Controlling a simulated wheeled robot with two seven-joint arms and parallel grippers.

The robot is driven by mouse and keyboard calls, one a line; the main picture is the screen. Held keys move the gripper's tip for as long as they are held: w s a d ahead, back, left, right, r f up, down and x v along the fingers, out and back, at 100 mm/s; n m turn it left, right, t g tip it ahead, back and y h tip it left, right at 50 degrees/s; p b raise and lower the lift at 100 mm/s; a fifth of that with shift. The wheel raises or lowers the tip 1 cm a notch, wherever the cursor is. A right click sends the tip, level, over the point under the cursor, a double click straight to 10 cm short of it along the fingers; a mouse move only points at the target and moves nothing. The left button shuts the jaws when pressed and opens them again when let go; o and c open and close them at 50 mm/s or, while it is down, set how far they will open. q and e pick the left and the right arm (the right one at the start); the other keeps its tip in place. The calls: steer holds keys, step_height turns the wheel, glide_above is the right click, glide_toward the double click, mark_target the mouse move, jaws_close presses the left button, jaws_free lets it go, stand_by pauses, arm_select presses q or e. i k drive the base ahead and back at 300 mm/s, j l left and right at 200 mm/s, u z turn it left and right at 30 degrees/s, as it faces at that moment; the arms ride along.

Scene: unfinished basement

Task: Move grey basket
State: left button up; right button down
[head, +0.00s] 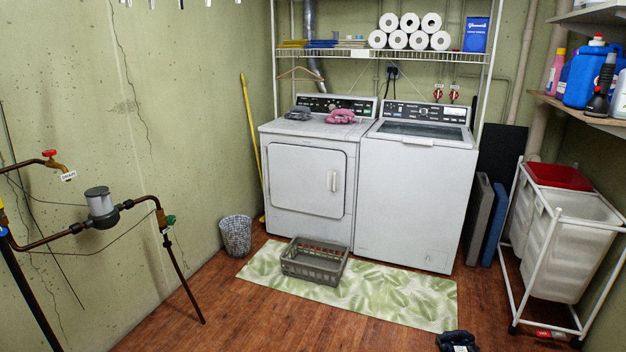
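The grey basket (314,264) is a low, rectangular, slatted plastic basket that looks empty. It stands upright on the leaf-patterned mat (390,295), in front of the white dryer.
The dryer (300,200) and washer (420,195) stand behind the mat. A wire bin (236,236) is left of it. Pipes (180,280) stand at the left, a wheeled hamper cart (560,240) at the right. A small dark object (458,341), unclear, lies at the bottom edge. The front wooden floor (270,325) is clear.

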mark_target(318, 269)
steer(key=i, duration=2.4)
steer(key=i+l+u, duration=0.1)
steer(key=i+u, duration=0.25)
steer(key=i+l+u, duration=0.2)
steer(key=i+u, duration=0.2)
steer(key=i, duration=0.15)
steer(key=i+l+u, duration=0.35)
